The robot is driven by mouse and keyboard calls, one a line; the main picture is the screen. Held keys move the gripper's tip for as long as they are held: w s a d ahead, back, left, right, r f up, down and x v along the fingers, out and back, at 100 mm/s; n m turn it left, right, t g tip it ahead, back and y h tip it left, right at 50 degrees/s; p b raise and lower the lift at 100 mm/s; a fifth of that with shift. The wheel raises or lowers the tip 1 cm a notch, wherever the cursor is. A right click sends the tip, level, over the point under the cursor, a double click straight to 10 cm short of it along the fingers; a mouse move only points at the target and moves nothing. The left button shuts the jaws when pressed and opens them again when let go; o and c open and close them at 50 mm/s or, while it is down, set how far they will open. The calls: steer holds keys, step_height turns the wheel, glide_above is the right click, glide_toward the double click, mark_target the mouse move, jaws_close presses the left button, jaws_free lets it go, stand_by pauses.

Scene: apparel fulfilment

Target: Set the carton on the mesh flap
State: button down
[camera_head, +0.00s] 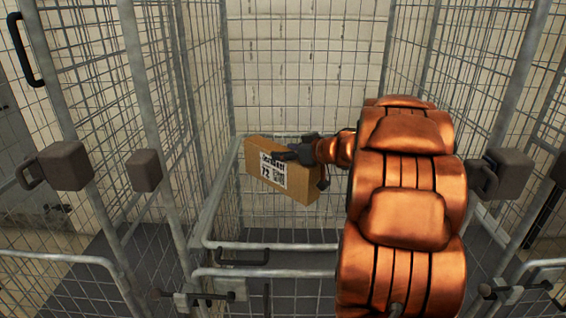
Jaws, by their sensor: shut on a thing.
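The carton (298,190) is a brown cardboard box with a white printed label on its near face. It is inside the wire cage, left of the picture's middle, and looks slightly tilted. My gripper (300,157) is shut on the carton at its upper part, with a dark finger across the near face above the label. My copper-coloured arm reaches in from the lower right. The mesh flap (300,222) seems to be the framed wire panel below and behind the carton. I cannot tell whether the carton touches it.
Tall wire mesh side walls stand left (160,100) and right (430,60). A front rail (250,272) with a dark handle (243,258) crosses low in front. Grey latch blocks (65,165) sit on the posts. My arm hides much of the cage's right side.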

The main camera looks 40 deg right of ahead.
steer(key=shift+w+a, duration=0.1)
steer(key=shift+w, duration=0.55)
steer(key=shift+w+f, duration=0.25)
steer(key=shift+f, duration=0.1)
steer(key=shift+s+f+b, duration=0.1)
steer(key=shift+f+b, duration=0.45)
steer(key=shift+f, duration=1.05)
steer(key=shift+c, duration=1.2)
jaws_free()
steer(key=shift+r, duration=0.15)
step_height(320, 180, up, 4)
steer(key=p, duration=0.2)
glide_above(299, 182)
steer(key=s+d, duration=0.2)
steer(key=d, duration=0.2)
steer(key=shift+w+a, duration=0.15)
